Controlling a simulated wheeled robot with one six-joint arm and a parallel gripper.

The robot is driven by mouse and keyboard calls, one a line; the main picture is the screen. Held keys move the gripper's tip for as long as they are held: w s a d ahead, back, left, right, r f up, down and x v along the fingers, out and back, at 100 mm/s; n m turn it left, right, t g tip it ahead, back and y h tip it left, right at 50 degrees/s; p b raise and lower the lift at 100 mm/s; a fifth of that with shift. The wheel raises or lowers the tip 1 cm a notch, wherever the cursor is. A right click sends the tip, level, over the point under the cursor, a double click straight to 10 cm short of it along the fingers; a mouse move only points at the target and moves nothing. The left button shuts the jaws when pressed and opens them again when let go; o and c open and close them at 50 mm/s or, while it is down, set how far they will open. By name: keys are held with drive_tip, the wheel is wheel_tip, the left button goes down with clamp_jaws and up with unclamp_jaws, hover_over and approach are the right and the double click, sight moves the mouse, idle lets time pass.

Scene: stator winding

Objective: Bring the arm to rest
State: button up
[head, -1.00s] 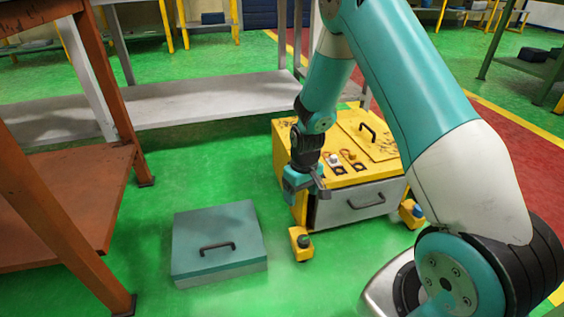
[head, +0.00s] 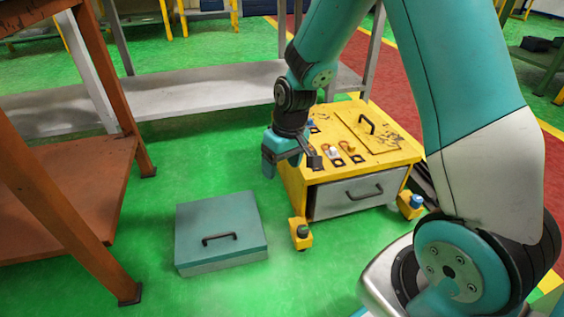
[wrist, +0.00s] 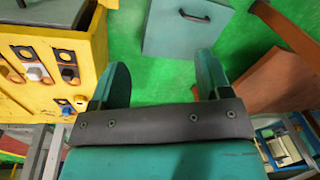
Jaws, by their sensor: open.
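My gripper (head: 284,160) is open and empty, held in the air at the left side of a yellow cart (head: 390,150). In the wrist view my gripper (wrist: 160,82) shows two teal fingers spread apart with green floor between them. The cart has a grey drawer front with a dark handle, and small parts on its top. My gripper hides part of the cart's left edge. In the wrist view the cart (wrist: 82,50) is at the left.
A grey-teal box (head: 220,215) with a dark handle lies on the green floor left of the cart. A rust-brown table (head: 75,190) stands at the left. A grey shelf (head: 190,98) runs behind. Green floor is free between box and cart.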

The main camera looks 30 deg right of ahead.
drive_tip(key=shift+r, duration=0.1)
idle(0.3)
drive_tip(key=s+a+r+n+y+p, duration=0.1)
drive_tip(key=s+a+r+n+p, duration=0.35)
drive_tip(key=s+r, duration=0.8)
drive_tip(key=s+a+r+n+y+p, duration=0.15)
drive_tip(key=s+a+r+p, duration=0.6)
drive_tip(key=r, duration=0.75)
wheel_tip(320, 180, up, 36)
drive_tip(key=s+a+p, duration=0.1)
drive_tip(key=p, duration=3.3)
drive_tip(key=shift+a+m+g, duration=0.15)
drive_tip(key=shift+m+g, duration=0.15)
drive_tip(key=shift+m, duration=0.1)
drive_tip(key=shift+s, duration=0.1)
